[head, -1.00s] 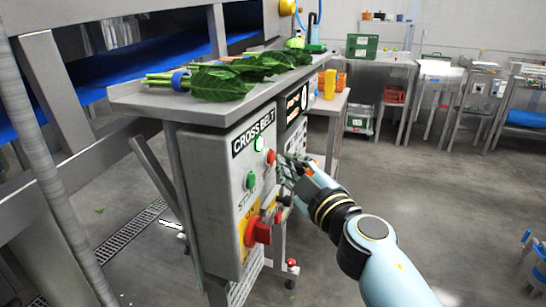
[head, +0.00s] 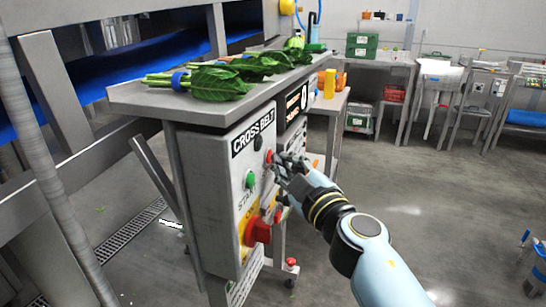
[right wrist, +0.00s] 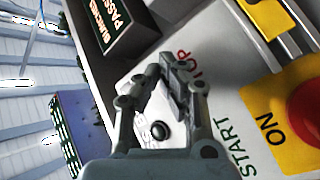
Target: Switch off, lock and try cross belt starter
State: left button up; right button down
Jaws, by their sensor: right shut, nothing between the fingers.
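The grey CROSS BELT starter box (head: 215,190) hangs below the steel shelf. Its round indicator lamp (head: 258,142) is dark. The red stop button (head: 269,157) sits below the lamp, and the green START button (head: 250,180) is lower left. A red switch handle (head: 258,232) sits on a yellow plate marked ON; the handle also shows in the right wrist view (right wrist: 305,112). My right gripper (head: 276,164) is shut and empty at the red button; I cannot tell whether it touches. In the right wrist view its fingers (right wrist: 175,68) hide that button. My left gripper is out of view.
Bunches of leafy greens (head: 220,80) lie on the steel shelf (head: 180,107) above the box. A second black-topped panel (head: 293,103) adjoins on the right. The floor at right is mostly clear.

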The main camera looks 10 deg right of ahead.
dwell(0.4)
jog(key=shift+s+d, duration=0.45)
jog(key=shift+d, duration=0.25)
jog(key=s+d, duration=0.1)
jog(key=d, duration=0.1)
jog(key=s+d+p, duration=0.1)
jog(key=s+d, duration=0.1)
jog(key=shift+d, duration=0.1)
dwell(0.6)
